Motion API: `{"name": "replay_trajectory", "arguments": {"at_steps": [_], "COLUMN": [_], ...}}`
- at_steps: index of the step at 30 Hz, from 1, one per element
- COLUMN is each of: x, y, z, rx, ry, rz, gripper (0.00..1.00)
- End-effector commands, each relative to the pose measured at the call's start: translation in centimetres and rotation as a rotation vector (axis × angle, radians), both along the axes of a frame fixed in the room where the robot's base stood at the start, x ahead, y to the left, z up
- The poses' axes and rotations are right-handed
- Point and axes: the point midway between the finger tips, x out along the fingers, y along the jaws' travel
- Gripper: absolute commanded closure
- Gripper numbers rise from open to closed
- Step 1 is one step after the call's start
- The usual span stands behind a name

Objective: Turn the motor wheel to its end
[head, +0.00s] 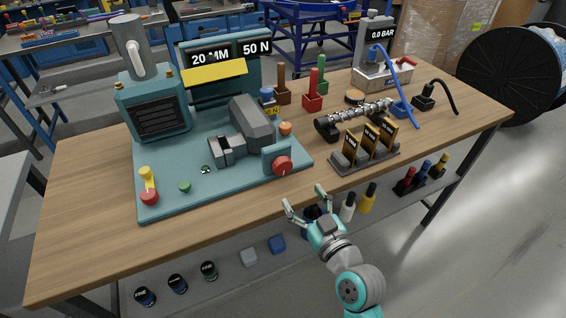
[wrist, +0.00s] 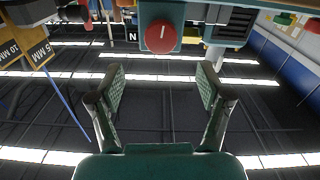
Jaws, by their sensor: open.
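A round red wheel (head: 282,166) sits on a teal upright plate at the front right of the teal machine base (head: 225,190); I take it to be the motor wheel. In the wrist view the red wheel (wrist: 161,37) shows face-on, with a short white mark on it pointing along the picture's vertical. My gripper (head: 305,197) is open and empty in front of the table's front edge, a little below and right of the wheel. In the wrist view my gripper (wrist: 160,72) has its two fingers apart, with the wheel beyond them, centred between them and not touched.
A second red knob (head: 149,198) and a green button (head: 185,186) are at the base's left. Bottles (head: 368,198) and blocks stand on the shelf (head: 225,275) below the tabletop. The space before the wheel looks clear.

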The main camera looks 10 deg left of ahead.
Motion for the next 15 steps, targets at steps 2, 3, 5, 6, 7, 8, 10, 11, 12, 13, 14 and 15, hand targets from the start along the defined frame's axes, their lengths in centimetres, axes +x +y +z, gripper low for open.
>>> {"name": "replay_trajectory", "arguments": {"at_steps": [2,3,5,6,7,8,10,11,12,13,14,15], "x": [0.4,0.6,1.0,1.4,1.8,2.2,3.2,3.6,4.3,4.7,5.1,5.7], "y": [0.4,0.5,0.8,1.1,1.3,1.6,2.3,2.6,3.1,3.3,3.6,4.0], "z": [0.3,0.2,0.2,0.3,0.3,0.3,0.3,0.3,0.3,0.3,0.3,0.3], "rx": [0.0,-0.001,-0.001,-0.001,-0.001,-0.001,-0.001,-0.001,-0.001,-0.001,-0.002,-0.001], "ry": [-0.003,-0.004,-0.004,-0.005,-0.005,-0.004,-0.004,-0.004,-0.004,-0.004,-0.004,-0.004], "rz": [0.006,0.007,0.007,0.007,0.007,0.007,0.007,0.008,0.008,0.007,0.007,0.006], "gripper": [0.22,0.22,0.22,0.22,0.22,0.22,0.22,0.22,0.22,0.22,0.22,0.22]}}
